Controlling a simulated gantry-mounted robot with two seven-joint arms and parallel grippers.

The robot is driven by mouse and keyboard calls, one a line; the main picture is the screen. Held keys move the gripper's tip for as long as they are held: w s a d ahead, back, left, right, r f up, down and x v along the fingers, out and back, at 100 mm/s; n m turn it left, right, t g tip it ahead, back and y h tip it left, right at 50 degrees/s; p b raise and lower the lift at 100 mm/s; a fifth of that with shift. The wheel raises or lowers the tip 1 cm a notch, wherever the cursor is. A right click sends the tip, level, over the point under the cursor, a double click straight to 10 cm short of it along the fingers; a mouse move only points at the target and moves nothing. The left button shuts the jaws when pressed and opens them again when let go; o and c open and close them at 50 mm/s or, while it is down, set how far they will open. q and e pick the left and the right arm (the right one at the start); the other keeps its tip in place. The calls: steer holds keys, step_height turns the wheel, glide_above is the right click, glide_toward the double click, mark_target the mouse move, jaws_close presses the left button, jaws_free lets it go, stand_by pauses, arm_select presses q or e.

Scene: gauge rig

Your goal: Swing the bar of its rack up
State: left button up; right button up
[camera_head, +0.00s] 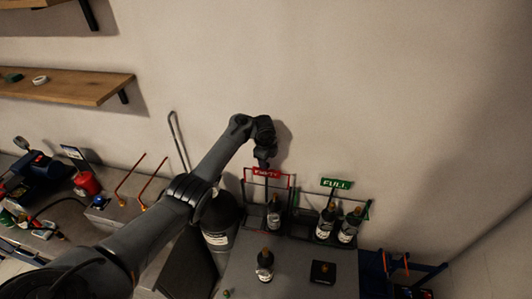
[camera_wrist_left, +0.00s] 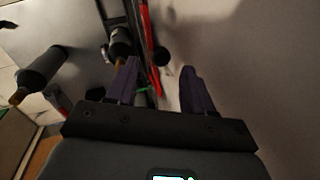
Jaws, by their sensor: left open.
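The rack with the red EMPTY sign (camera_head: 267,172) stands against the wall and holds one dark bottle (camera_head: 273,213). The rack with the green FULL sign (camera_head: 336,183) is to its right and holds two dark bottles (camera_head: 325,221). My left gripper (camera_head: 263,163) is just above the red sign and partly covers it. In the left wrist view my left gripper (camera_wrist_left: 160,75) is open, and a red bar (camera_wrist_left: 150,48) runs into the space between its fingers, closer to the left finger. Contact cannot be told. My right gripper is in neither view.
A single bottle (camera_head: 265,266) and a black square device (camera_head: 323,273) stand on the grey bench in front of the racks. A large dark cylinder (camera_head: 218,222) is left of the racks, partly behind my arm. The wall above the racks is clear.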

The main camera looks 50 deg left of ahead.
arm_select(q)
steer(key=shift+v, duration=1.6)
steer(key=shift+f, duration=0.1)
